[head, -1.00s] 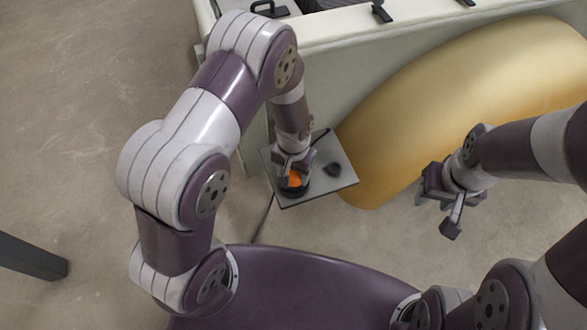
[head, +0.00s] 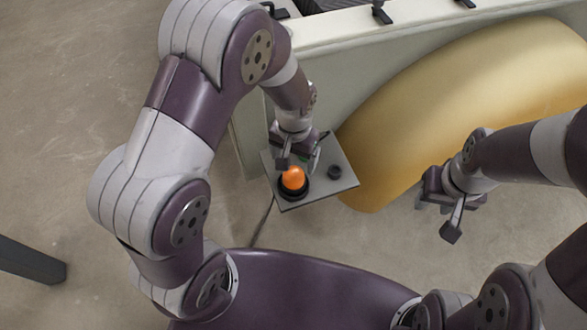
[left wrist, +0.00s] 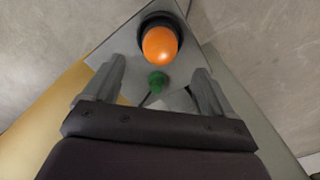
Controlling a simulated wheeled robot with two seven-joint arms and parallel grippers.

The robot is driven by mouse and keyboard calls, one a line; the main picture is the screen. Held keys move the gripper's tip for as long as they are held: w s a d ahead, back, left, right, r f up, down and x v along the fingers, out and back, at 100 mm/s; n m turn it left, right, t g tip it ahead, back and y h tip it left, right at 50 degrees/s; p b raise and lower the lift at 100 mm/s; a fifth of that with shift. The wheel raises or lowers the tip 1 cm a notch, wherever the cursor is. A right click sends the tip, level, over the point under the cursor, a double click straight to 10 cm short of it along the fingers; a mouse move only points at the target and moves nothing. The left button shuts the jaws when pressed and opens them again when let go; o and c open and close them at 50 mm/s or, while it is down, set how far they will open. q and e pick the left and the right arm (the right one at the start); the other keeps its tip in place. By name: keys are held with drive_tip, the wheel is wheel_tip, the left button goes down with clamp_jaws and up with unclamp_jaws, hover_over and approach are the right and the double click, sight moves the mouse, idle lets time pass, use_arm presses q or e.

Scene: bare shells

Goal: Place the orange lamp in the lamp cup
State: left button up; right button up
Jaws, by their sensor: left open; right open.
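The orange lamp (head: 294,179) sits upright in a black round cup (head: 294,194) on a grey square plate (head: 325,190). Both show in the left wrist view, the lamp (left wrist: 160,46) with the dark cup rim (left wrist: 160,20) around its far side. My left gripper (head: 299,160) is open and empty, just behind the lamp and apart from it. In the left wrist view its two fingers (left wrist: 160,82) are spread, with the lamp beyond the tips. My right gripper (head: 438,213) is open and empty, off to the right of the plate.
A small green thing (left wrist: 157,82) shows between my left fingers. A pale wall (head: 400,55) with a large yellow curved panel (head: 460,105) rises behind. A dark cable (head: 263,222) runs from the plate.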

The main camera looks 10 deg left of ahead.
use_arm(q)
wheel_tip(320, 180, up, 3)
drive_tip(key=shift+r, duration=0.1)
drive_tip(key=s+a+r+n+t, duration=0.1)
drive_tip(key=s+a+r+n, duration=0.1)
drive_tip(key=s+a+r, duration=0.3)
drive_tip(key=s+a, duration=0.2)
drive_tip(key=s, duration=0.1)
drive_tip(key=shift+s+a+r, duration=0.2)
drive_tip(key=shift+s+r, duration=0.05)
drive_tip(key=shift+s, duration=0.15)
